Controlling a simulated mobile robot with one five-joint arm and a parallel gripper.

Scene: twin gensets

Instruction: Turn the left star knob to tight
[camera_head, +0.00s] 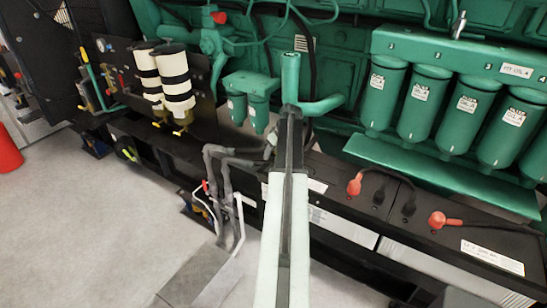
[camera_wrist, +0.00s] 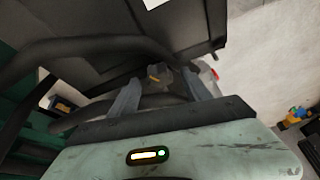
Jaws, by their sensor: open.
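In the wrist view, a small dark lobed knob (camera_wrist: 168,78) with a yellow mark shows beyond my gripper (camera_wrist: 165,88). It lies in the picture between the two grey fingers, which are spread apart. The dark surroundings make it hard to tell whether the fingers touch it or how deep it sits between them. In the head view, my arm reaches forward up the middle of the picture. I cannot make out the knob or the fingertips there.
Thick dark hoses (camera_wrist: 95,48) curve close to the fingers in the wrist view. In the head view, green filter canisters (camera_head: 465,110) stand at right, with red-capped battery terminals (camera_head: 354,184) below. Striped cylinders (camera_head: 177,84) stand at left. Grey floor (camera_head: 80,230) is open at lower left.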

